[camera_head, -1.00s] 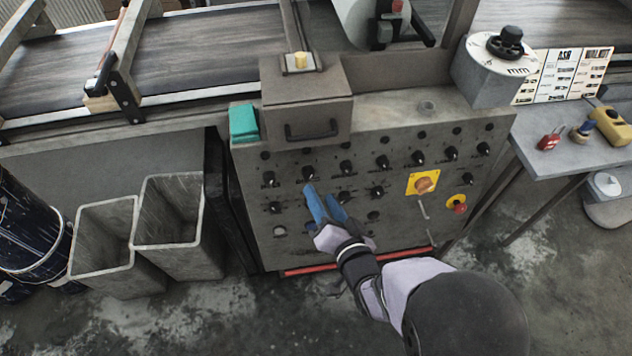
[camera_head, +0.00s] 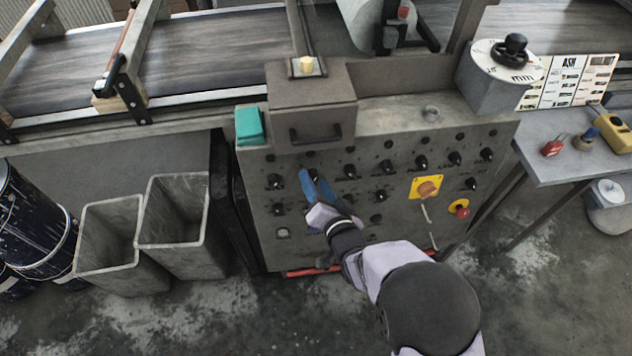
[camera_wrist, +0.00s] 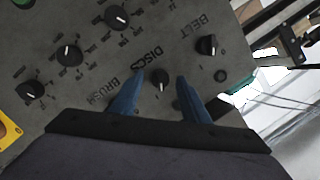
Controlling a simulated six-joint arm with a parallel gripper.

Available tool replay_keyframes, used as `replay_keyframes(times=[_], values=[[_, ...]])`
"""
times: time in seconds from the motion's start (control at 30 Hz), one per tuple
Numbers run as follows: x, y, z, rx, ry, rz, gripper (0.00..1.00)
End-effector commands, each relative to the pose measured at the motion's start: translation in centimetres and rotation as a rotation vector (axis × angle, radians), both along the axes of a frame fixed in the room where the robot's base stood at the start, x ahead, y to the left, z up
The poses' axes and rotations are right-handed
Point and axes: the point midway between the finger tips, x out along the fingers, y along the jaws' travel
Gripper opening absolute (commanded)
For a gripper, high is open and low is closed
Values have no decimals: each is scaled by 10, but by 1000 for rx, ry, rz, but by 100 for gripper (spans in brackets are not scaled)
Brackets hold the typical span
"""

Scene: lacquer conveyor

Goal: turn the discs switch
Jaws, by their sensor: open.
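The discs switch is a small black knob (camera_wrist: 160,83) with a white pointer line, beside the printed word DISCS on the grey control panel (camera_head: 400,220). In the wrist view it shows between the two blue fingers of my gripper (camera_wrist: 160,76), which are open and apart, one on each side. I cannot tell whether they touch it. In the head view my gripper (camera_head: 313,174) is at the upper left of the panel, its fingertips at the knob row, largely hiding the switch.
Other black knobs, such as one in the same row (camera_head: 350,172), surround the gripper. A yellow-plated switch (camera_head: 427,188) and a red button (camera_head: 462,212) are further right. Grey bins (camera_head: 175,225) stand left.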

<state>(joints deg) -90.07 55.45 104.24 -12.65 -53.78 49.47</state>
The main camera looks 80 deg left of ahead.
Motion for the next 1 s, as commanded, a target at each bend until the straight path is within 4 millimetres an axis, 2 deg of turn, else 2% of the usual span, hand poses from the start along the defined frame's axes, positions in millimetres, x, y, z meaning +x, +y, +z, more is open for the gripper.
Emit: replay_keyframes(times=[0.3, 0.47, 0.5, 0.77, 1.0], values=[[0, 1, -1, -1, 0, 0, 42], [0, 1, -1, -1, 0, -1, 4], [0, 1, -1, -1, 0, -1, 1], [0, 1, 0, 0, -14, 3, 1], [-1, 2, 0, 2, -102, 18, 1]])
